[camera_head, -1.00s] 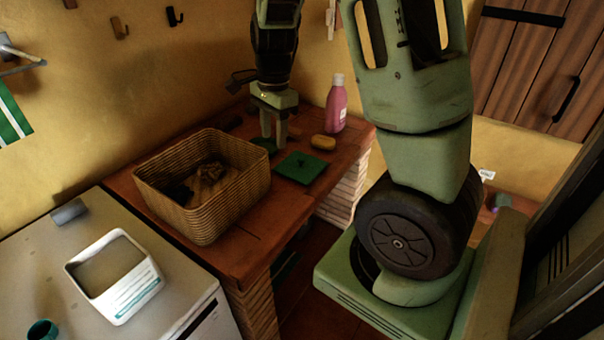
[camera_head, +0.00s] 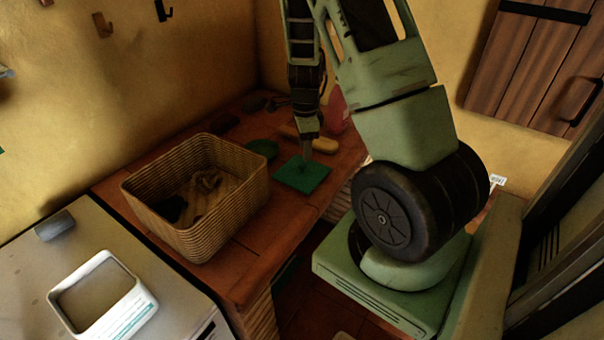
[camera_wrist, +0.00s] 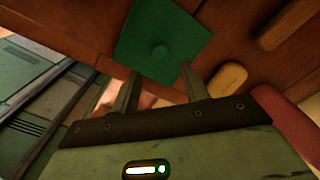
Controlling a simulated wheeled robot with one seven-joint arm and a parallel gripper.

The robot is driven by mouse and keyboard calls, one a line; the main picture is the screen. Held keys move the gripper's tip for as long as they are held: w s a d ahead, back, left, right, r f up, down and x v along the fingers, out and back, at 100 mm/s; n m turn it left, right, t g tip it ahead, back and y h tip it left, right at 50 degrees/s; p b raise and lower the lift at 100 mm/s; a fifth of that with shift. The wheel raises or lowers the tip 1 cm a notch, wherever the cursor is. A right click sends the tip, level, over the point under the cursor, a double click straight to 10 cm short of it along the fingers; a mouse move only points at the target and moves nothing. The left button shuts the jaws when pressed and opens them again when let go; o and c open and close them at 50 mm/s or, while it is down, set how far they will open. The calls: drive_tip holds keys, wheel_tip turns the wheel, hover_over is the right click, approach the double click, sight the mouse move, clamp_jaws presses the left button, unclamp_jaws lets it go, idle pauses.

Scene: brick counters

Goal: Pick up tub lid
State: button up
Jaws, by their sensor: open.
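The tub lid is most likely the flat green square (camera_head: 302,178) with a small knob, lying on the wooden counter right of the wicker basket. In the wrist view the green lid (camera_wrist: 150,30) is near the top centre, with its round knob facing up. My gripper (camera_head: 306,156) is above the lid, pointing down, and covers part of its far side. In the wrist view the two fingers of my gripper (camera_wrist: 159,70) are apart with nothing between them, and their tips reach toward the lid's near edge. I cannot tell whether they touch it.
A wicker basket (camera_head: 180,222) stands left of the lid. A round green item (camera_head: 264,148) lies behind it. A yellow block (camera_head: 325,145) and a pink bottle (camera_head: 338,112) are close on the right. A white tub (camera_head: 132,312) sits on the pale counter (camera_head: 95,240).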

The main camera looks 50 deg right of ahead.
sight(302, 164)
drive_tip(key=shift+w+a+f+p, duration=0.15)
drive_tip(key=shift+f+p, duration=0.05)
drive_tip(key=shift+f, duration=1.15)
drive_tip(key=shift+w+a+f+p, duration=0.1)
drive_tip(key=shift+w+f+p, duration=0.1)
drive_tip(key=shift+f, duration=1.1)
clamp_jaws()
